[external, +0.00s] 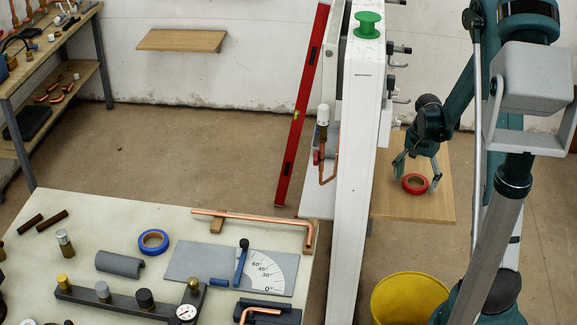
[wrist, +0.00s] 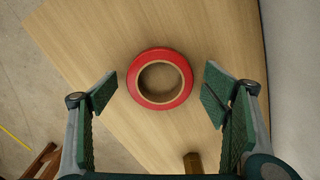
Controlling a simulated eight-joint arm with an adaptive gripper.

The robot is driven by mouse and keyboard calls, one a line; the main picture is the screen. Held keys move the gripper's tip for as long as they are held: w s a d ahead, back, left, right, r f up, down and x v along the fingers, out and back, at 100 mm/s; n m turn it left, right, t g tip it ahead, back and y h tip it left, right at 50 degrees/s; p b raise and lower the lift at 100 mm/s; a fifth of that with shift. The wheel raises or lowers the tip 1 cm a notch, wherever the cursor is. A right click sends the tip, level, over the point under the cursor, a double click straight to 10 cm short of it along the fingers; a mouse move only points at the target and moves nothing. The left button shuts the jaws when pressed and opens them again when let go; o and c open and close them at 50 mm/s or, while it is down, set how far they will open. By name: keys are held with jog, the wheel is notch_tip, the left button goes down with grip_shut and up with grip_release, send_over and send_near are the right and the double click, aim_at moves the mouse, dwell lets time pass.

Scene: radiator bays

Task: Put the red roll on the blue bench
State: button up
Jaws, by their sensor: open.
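The red roll (external: 415,191) is a ring of tape with a tan core, lying flat on a wooden board (external: 435,150) right of the tall white panel. In the wrist view the red roll (wrist: 133,82) lies on the wood grain, between and slightly ahead of my fingertips. My gripper (external: 416,174) is open and points down just over the roll. In the wrist view, my gripper (wrist: 160,92) has a finger on each side, both apart from the roll. No plainly blue bench top shows; a bench with blue-grey legs (external: 103,70) stands at the back left.
The tall white panel (external: 355,190) separates the board from a pale-topped workbench (external: 215,290) holding a blue roll (external: 153,241), copper pipe and tools. A yellow bucket (external: 408,300) stands below the board. A red level (external: 302,110) leans left of the panel.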

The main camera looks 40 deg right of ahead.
dwell(0.3)
jog(key=c, duration=1)
jog(key=shift+c, duration=0.2)
notch_tip(320, 180, up, 10)
jog(key=p, duration=0.1)
dwell(0.9)
